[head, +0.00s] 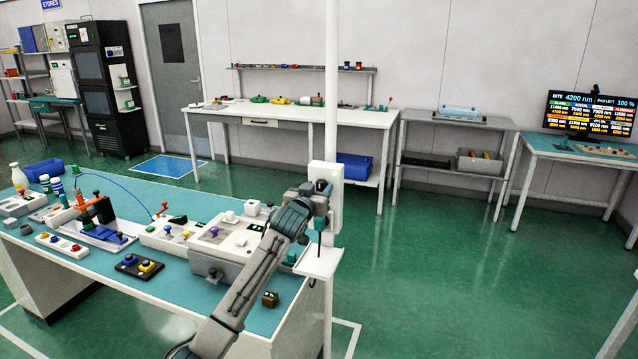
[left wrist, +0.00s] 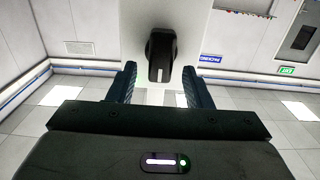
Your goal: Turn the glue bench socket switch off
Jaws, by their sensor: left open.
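The socket switch box (head: 326,182) is a white box on the white post at the right end of the glue bench. A small green light shows on it in the head view. In the left wrist view, its black rotary knob (left wrist: 161,52) stands out from the white face (left wrist: 188,22), with a pale mark at its lower end. My left gripper (head: 318,194) is at the box, partly hiding it. In the wrist view the left gripper (left wrist: 159,80) is open, its fingers either side of the knob's lower end, with gaps. I cannot tell whether the tips overlap it in depth.
The glue bench (head: 262,318) carries several devices, including a grey-white unit (head: 226,240) and a black button box (head: 139,265). A small white shelf (head: 319,262) juts out below the box. Green floor (head: 430,290) lies open to the right.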

